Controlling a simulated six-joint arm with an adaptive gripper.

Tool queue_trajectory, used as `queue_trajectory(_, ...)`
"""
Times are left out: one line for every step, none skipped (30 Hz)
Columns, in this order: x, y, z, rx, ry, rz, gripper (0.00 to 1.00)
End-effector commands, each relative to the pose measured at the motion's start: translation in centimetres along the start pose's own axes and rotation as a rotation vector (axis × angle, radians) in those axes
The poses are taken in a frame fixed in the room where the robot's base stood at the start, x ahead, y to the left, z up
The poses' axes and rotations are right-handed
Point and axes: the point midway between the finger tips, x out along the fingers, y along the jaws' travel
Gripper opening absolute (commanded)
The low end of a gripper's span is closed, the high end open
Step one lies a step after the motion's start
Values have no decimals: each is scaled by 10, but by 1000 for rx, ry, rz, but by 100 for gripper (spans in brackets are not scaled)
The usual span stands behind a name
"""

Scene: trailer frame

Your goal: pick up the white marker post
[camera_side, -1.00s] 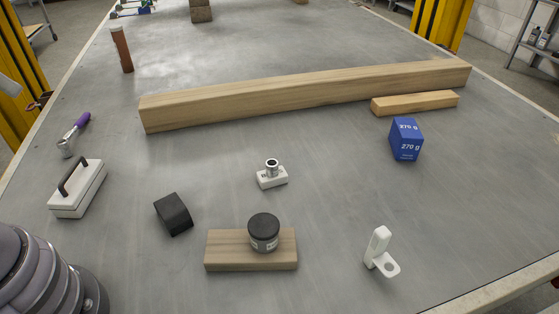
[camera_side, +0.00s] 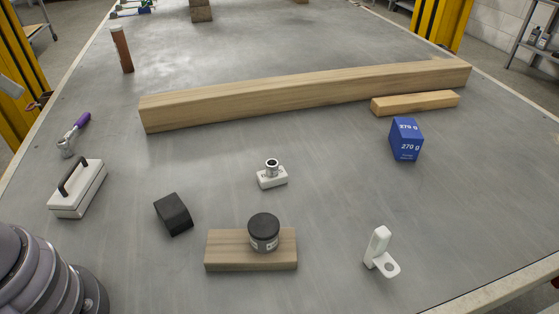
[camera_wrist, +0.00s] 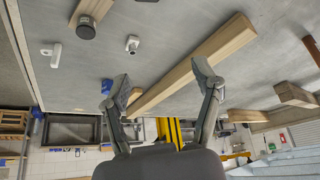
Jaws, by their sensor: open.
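The white marker post (camera_side: 378,246) stands upright on the grey table at the lower right of the side view, with a flat holed tab at its foot. It also shows at the upper left of the wrist view (camera_wrist: 55,53), left of my gripper. My gripper (camera_wrist: 160,74) is open, with nothing between its two fingers and the post well clear of them. In the side view only part of my arm shows at the lower left; the fingers are out of that picture.
Left of the post, a black-lidded jar (camera_side: 264,232) sits on a wood block (camera_side: 222,252). A blue 270 g block (camera_side: 406,140) lies behind it. A small white fitting (camera_side: 272,175) and black block (camera_side: 173,214) stand mid-table. A long beam (camera_side: 300,94) crosses behind.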

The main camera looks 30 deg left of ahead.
Motion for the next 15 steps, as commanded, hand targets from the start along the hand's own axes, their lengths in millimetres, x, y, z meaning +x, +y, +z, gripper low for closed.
queue_trajectory(0,0,0,0,0,0,60)
queue_trajectory(0,0,0,0,0,0,60)
queue_trajectory(0,0,0,0,0,0,60)
queue_trajectory(0,0,0,0,0,0,60)
queue_trajectory(0,0,0,0,0,0,60)
queue_trajectory(0,0,0,0,0,0,60)
queue_trajectory(0,0,0,0,0,0,60)
queue_trajectory(0,0,0,0,0,0,60)
queue_trajectory(1,1,-2,2,2,3,60)
queue_trajectory(2,2,-6,6,6,8,60)
queue_trajectory(5,4,-11,10,13,14,60)
queue_trajectory(9,8,-21,18,25,27,60)
queue_trajectory(13,12,-31,26,37,40,60)
queue_trajectory(19,18,-42,34,51,55,60)
queue_trajectory(28,27,-59,46,75,79,60)
